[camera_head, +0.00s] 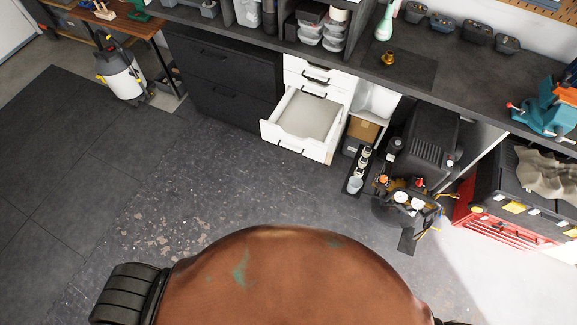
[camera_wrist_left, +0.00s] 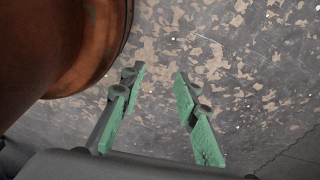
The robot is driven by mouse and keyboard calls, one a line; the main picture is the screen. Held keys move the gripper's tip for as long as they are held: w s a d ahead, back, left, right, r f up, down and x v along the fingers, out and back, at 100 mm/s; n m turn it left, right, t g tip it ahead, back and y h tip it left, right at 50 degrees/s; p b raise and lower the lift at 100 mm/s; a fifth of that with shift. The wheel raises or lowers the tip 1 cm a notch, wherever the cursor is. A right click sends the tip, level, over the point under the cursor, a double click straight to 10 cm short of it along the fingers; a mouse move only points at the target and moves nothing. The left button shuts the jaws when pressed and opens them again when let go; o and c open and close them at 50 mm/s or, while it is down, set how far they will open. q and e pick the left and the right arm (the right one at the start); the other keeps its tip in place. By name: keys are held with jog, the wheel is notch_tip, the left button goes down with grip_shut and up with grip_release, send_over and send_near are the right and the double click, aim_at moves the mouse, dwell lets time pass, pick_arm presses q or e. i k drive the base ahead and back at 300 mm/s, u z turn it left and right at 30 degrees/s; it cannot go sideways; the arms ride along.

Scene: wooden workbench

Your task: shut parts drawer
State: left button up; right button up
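The white parts drawer (camera_head: 296,143) is pulled out of the white drawer unit below the dark workbench in the head view. Its inside looks empty, and a dark handle sits on its front. The drawers above it (camera_head: 312,72) are shut. My left gripper (camera_wrist_left: 158,105) shows in the left wrist view, with green finger pads apart and nothing between them. It hangs over the worn floor beside my brown base, away from the drawer. The head view does not show either gripper.
Dark cabinet drawers (camera_head: 219,80) stand left of the white unit. On the right are a black compressor (camera_head: 405,195) and a red tool chest (camera_head: 490,235). A white sprayer (camera_head: 122,75) stands at the left. The floor (camera_head: 200,190) before the drawer is clear.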

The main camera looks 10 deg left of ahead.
aim_at(302, 124)
jog(key=z, duration=0.1)
jog(key=k, duration=0.45)
jog(key=u, duration=0.75)
jog(key=i, duration=1.15)
jog(key=z, duration=0.65)
